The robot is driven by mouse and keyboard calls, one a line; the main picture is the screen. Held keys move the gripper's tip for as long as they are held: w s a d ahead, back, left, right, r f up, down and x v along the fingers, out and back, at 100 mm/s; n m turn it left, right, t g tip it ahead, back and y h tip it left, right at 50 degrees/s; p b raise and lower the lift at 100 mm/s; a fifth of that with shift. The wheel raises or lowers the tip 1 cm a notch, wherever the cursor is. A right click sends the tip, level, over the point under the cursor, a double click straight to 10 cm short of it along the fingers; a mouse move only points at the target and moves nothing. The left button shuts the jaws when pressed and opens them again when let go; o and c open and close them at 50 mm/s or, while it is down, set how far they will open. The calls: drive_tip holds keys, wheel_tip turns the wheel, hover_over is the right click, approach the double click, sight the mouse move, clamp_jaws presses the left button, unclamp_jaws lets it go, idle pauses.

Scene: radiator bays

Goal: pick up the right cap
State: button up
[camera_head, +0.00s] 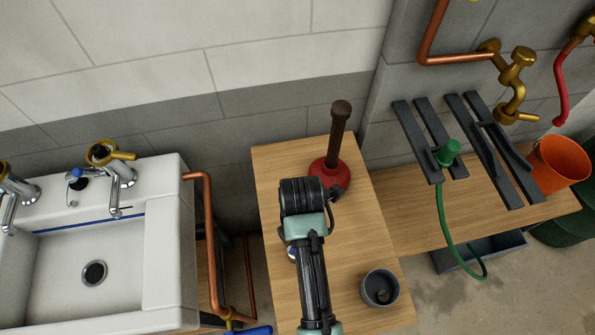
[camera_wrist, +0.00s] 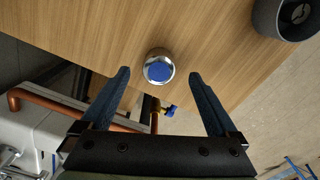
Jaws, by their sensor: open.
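A round chrome cap with a blue disc on top (camera_wrist: 159,67) sits on the wooden bench top near its edge in the wrist view. In the head view only a sliver of it (camera_head: 291,253) shows at the left side of my arm, which hides the rest. My gripper (camera_wrist: 160,74) is open and empty, its two dark fingers spread to the left and right of the cap in the picture. The fingers appear above the bench, and I cannot tell how far above the cap. In the head view my arm hides the fingers. No second loose cap is clearly visible.
A red plunger with a brown handle (camera_head: 335,150) stands at the bench's back, close to my arm. A dark grey cup (camera_head: 380,289) stands at the front right. A white sink (camera_head: 160,255) and copper pipe (camera_head: 211,230) lie left. Bare wood surrounds the cap.

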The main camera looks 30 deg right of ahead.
drive_tip(key=f, duration=0.5)
drive_tip(key=shift+a+f, duration=0.15)
drive_tip(key=shift+a, duration=0.15)
drive_tip(key=c, duration=1.5)
